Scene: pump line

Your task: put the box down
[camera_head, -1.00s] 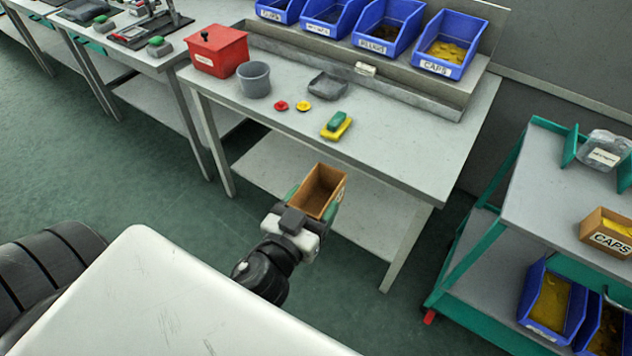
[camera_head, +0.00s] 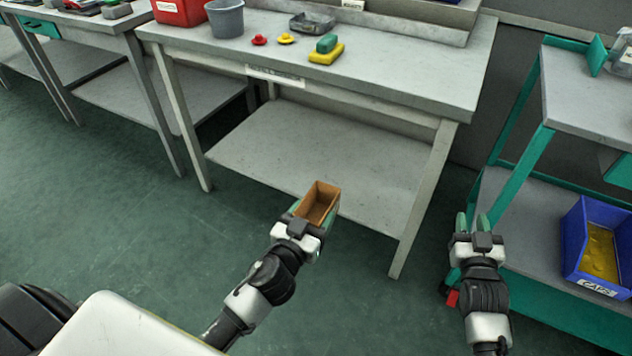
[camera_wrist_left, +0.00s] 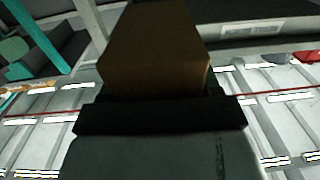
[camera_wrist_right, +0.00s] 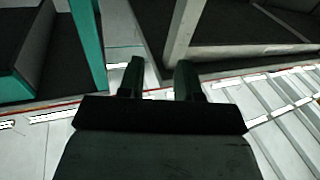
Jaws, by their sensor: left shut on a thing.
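The box (camera_head: 319,203) is a small brown open-topped box, and its inside looks empty from above. My left gripper (camera_head: 304,222) is shut on it and holds it in the air in front of the workbench (camera_head: 400,84), below the height of its top. In the left wrist view the box (camera_wrist_left: 155,50) stands out beyond the jaws. My right gripper (camera_head: 472,224) is open and empty, between the workbench and the green-framed cart (camera_head: 522,150). Its two fingers also show apart in the right wrist view (camera_wrist_right: 159,80).
A red box (camera_head: 178,10), a grey cup (camera_head: 225,18), red and yellow knobs, a grey tray (camera_head: 312,23) and a yellow-green sponge-like block (camera_head: 326,52) stand on the workbench. Its front right top and lower shelf (camera_head: 320,150) are clear. A blue caps bin (camera_head: 600,245) is on the cart's lower shelf.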

